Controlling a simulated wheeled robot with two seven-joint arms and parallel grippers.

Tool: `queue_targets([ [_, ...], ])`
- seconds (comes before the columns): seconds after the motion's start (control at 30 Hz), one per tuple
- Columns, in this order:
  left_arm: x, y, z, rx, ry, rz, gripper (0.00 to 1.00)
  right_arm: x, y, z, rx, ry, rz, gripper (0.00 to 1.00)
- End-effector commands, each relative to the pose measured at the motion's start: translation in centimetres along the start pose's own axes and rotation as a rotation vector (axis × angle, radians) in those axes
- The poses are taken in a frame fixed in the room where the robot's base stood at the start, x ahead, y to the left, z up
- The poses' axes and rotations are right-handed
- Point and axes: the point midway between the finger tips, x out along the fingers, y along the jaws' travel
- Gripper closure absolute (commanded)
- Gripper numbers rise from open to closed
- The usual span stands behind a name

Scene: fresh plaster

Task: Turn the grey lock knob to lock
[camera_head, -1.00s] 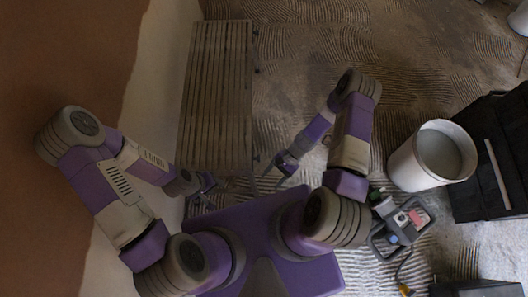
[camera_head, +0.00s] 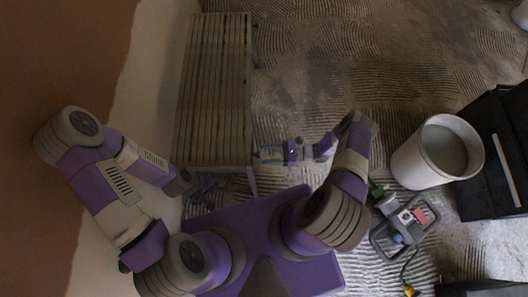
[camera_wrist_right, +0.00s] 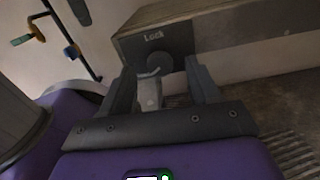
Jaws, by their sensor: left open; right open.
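A dark plate marked "Lock" (camera_wrist_right: 155,38) sits on the end of a wooden slatted bench in the right wrist view. Below the word is the grey knob (camera_wrist_right: 154,63), a rounded dark part with a lighter grey bar hanging down from it. My right gripper (camera_wrist_right: 162,76) is open, with one finger on each side of the knob; I cannot tell if either touches it. In the head view my right gripper (camera_head: 260,154) points left at the bench's near right corner, and the knob is not discernible. My left gripper (camera_head: 207,184) is open below the bench's near end.
The slatted bench (camera_head: 213,90) stands along the plastered wall. A white bucket (camera_head: 408,165), a black case (camera_head: 485,170) and a grey tool tray (camera_head: 376,238) lie to the right. A rod with coloured handles (camera_wrist_right: 38,36) is at upper left in the wrist view. Ridged floor beyond is clear.

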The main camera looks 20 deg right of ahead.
Motion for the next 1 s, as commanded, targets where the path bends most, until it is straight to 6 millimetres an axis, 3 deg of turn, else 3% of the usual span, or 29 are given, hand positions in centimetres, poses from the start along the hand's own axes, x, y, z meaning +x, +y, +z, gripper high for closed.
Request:
queue_targets([
  [0.2, 0.2, -0.1, 0.0, 0.000, 0.000, 0.000, 0.57, 1.9, 0.0, -0.1, 0.000, 0.001, 0.001, 0.39],
  [0.47, 0.2, -0.1, 0.0, 0.000, 0.000, 0.000, 0.57, 2.1, 0.0, 0.0, 0.000, 0.001, 0.001, 0.39],
  [0.83, 0.2, -0.1, 0.0, 0.000, 0.000, 0.000, 0.57, 2.1, 0.0, 0.0, -0.001, 0.002, 0.001, 0.93],
  [1.0, 0.2, -0.1, 0.0, 0.000, 0.000, 0.000, 0.57, 2.1, 0.0, 0.0, 0.006, 0.002, 0.001, 0.95],
])
